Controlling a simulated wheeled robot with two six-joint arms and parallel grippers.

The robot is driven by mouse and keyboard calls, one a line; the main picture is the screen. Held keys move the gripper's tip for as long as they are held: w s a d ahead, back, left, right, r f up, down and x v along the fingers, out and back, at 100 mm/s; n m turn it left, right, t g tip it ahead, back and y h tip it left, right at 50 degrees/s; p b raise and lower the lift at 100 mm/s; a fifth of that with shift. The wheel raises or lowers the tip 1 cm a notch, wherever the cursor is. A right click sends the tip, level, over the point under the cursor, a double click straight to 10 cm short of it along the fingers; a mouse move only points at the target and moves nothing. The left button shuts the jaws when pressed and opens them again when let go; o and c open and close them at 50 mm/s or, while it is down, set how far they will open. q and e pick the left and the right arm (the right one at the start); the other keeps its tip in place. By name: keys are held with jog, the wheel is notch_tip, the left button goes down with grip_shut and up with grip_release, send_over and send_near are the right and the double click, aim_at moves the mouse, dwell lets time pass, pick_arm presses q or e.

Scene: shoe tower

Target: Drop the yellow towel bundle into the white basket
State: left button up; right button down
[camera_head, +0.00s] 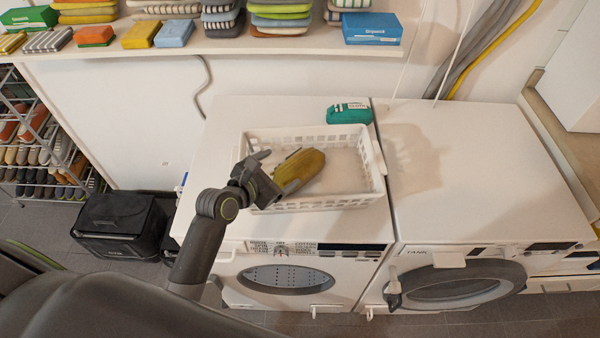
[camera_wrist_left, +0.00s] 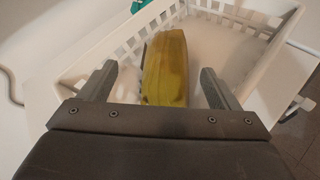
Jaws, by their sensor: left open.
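The yellow towel bundle (camera_head: 302,168) is in or just over the left part of the white basket (camera_head: 340,201); I cannot tell whether it rests on the basket floor. The basket stands on the left washing machine. My left gripper (camera_head: 273,173) is at the basket's left side, by the bundle. In the left wrist view the bundle (camera_wrist_left: 165,68) lies between the two open fingers (camera_wrist_left: 160,88), with a gap on each side. The basket's slatted wall (camera_wrist_left: 100,38) shows behind. My right gripper is not in view.
A green packet (camera_head: 349,113) lies behind the basket on the left machine (camera_head: 228,118). The right machine's top (camera_head: 470,170) is clear. A shelf (camera_head: 250,45) with folded towels runs along the wall. A black bin (camera_head: 120,220) and a shoe rack (camera_head: 40,150) stand at left.

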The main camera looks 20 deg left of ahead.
pick_arm(q)
jog(key=v, duration=1.3)
